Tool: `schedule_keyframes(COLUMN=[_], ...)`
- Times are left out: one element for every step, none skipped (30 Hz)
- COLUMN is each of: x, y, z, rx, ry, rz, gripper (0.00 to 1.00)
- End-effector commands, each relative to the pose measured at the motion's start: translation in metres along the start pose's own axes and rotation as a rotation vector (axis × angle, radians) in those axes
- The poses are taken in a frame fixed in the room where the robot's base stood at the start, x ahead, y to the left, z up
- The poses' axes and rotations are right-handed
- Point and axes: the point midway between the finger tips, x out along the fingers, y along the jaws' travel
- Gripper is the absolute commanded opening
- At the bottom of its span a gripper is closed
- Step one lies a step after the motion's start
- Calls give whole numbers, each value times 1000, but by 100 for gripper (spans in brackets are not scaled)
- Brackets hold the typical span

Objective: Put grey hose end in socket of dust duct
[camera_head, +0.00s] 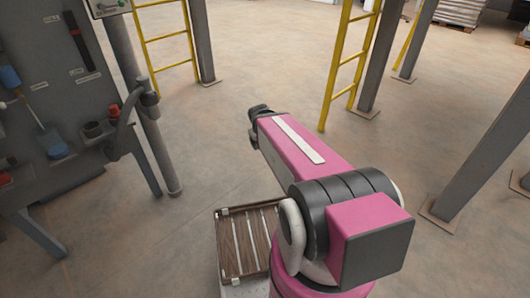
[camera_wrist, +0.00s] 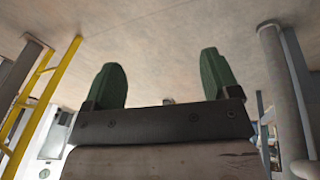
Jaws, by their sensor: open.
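A grey vertical pipe (camera_head: 146,120), which looks like the dust duct, stands at the left in the head view, with a collar partway up. A short curved grey hose (camera_head: 122,127) hangs beside it, its upper part at the collar. I cannot tell which opening is the socket, or whether the hose's lower end is free. A grey pipe (camera_wrist: 283,90) also shows at the right of the wrist view. My gripper (camera_wrist: 160,72) is open, its two green fingers wide apart with nothing between them. In the head view my arm hides the fingers; the hose is well left of the arm.
A dark tool panel (camera_head: 50,95) with brushes and small cups (camera_head: 97,130) stands at the left. A slatted wooden crate (camera_head: 247,240) is low beside my arm. Yellow ladder-like frames (camera_head: 345,65) and grey posts (camera_head: 372,60) stand behind. The floor between is clear.

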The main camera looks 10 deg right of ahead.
Motion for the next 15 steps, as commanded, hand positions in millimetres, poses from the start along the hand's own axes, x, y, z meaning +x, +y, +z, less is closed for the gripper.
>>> schedule_keyframes(x=[1, 0, 0, 0, -1, -2, -2, -2, -2, -2, -2, -2, -2, -2, -2], y=[-5, -8, -12, -15, -17, -19, -20, -21, -21, -22, -22, -22, -22, -22, -22], z=[19, 27, 36, 42, 46, 50, 52, 54, 55, 55, 55, 55, 55, 55, 55], rx=[91, 138, 190, 222, 249, 275, 289, 298, 306, 309, 310, 309, 308, 308, 307], ry=[-65, -100, -140, -165, -186, -207, -219, -227, -233, -236, -236, -236, -235, -235, -234], rz=[-50, -77, -105, -123, -137, -151, -159, -163, -167, -169, -169, -169, -168, -168, -168], gripper=[82, 82, 82, 82, 82, 82, 82, 82, 82, 82, 82, 82, 82, 82, 82])
